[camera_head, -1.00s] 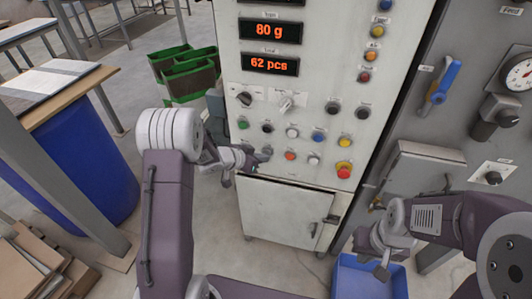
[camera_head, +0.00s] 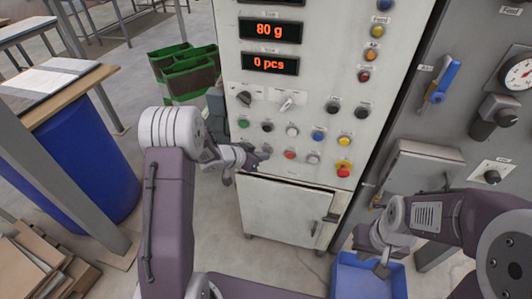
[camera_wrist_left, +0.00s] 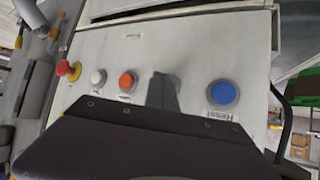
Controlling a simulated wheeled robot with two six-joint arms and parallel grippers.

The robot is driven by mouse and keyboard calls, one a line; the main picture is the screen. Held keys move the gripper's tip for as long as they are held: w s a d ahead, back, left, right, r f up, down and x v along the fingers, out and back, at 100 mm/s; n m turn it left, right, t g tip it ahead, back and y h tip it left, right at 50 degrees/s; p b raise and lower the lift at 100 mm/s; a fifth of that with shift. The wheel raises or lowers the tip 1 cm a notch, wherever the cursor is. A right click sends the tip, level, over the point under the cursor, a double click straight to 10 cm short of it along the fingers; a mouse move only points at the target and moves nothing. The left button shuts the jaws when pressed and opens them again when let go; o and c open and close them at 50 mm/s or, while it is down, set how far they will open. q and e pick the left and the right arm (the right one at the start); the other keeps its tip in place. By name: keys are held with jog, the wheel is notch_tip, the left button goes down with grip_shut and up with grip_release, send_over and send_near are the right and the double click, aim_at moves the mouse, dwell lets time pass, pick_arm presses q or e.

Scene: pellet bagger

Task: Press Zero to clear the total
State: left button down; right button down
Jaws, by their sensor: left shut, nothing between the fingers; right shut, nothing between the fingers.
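The bagger panel's total display (camera_head: 270,64) reads 0 pcs, and the display above it (camera_head: 269,31) reads 80 g. My left gripper (camera_head: 258,158) is shut at the left of the panel's lowest button row. In the left wrist view its closed fingers (camera_wrist_left: 164,92) stand in front of a grey button, mostly hidden, between an orange button (camera_wrist_left: 127,81) and a blue button (camera_wrist_left: 223,92) labelled Reset. I cannot read a Zero label or tell whether the fingers touch. My right gripper (camera_head: 383,268) is shut and empty, low at the right.
A red mushroom button on yellow (camera_head: 343,169) ends the lowest row. Other buttons, including green (camera_head: 243,123) and yellow (camera_head: 345,140), sit close above. A blue bin (camera_head: 368,280) stands below my right gripper. A grey cabinet with a blue-handled lever (camera_head: 446,82) is at the right.

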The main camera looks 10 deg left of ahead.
pick_arm(q)
jog(key=shift+s, duration=0.65)
jog(key=s+b, duration=0.1)
jog(key=s, duration=0.5)
jog(key=shift+a, duration=0.1)
dwell(0.5)
